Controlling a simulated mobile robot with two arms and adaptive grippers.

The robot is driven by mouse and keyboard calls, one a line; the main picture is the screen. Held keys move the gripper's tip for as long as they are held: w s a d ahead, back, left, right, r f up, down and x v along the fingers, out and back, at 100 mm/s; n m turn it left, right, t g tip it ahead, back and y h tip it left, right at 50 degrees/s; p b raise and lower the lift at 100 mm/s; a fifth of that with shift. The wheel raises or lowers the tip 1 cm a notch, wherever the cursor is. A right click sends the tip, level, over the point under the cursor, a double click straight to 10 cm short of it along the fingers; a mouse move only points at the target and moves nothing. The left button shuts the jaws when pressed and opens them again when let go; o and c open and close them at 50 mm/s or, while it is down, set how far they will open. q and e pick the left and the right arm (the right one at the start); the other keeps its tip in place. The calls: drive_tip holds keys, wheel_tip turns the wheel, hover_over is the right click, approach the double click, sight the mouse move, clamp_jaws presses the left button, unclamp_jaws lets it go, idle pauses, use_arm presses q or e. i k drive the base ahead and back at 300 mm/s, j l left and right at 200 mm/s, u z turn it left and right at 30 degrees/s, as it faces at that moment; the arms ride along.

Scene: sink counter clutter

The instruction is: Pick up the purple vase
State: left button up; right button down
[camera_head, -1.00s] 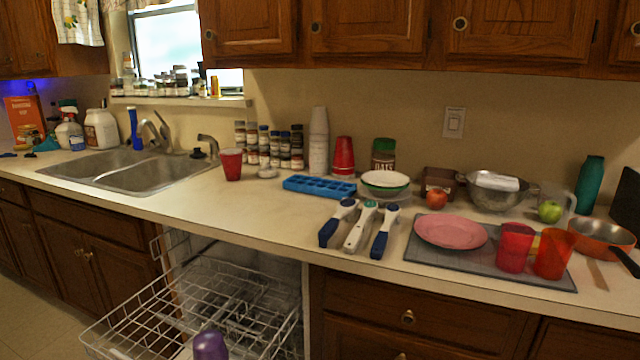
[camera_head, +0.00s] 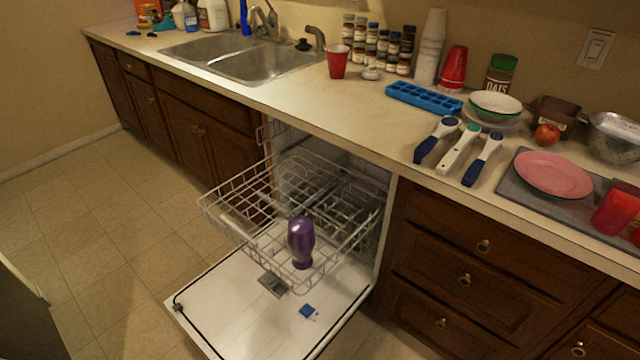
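The purple vase (camera_head: 301,241) is in the head view, in the lower middle. It appears upright, with a wide rounded upper part and a narrower neck and foot below. It shows at the front right part of the pulled-out white wire dishwasher rack (camera_head: 235,225), above the open dishwasher door (camera_head: 230,318). I cannot tell whether it stands in the rack or on the door behind or in front of the wires. Neither of my grippers is in view.
The open door reaches out low over the tiled floor (camera_head: 90,230), which is clear at left. The countertop (camera_head: 350,110) above holds a red cup (camera_head: 337,61), a blue tray (camera_head: 424,98), three handled tools (camera_head: 459,150) and a pink plate (camera_head: 552,174). Drawers stand right of the dishwasher.

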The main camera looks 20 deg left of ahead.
sight(301, 239)
drive_tip(key=l+u, duration=0.4)
drive_tip(key=l, duration=0.25)
drive_tip(key=k+l+u, duration=0.15)
drive_tip(key=l+u, duration=0.2)
drive_tip(key=l, duration=0.3)
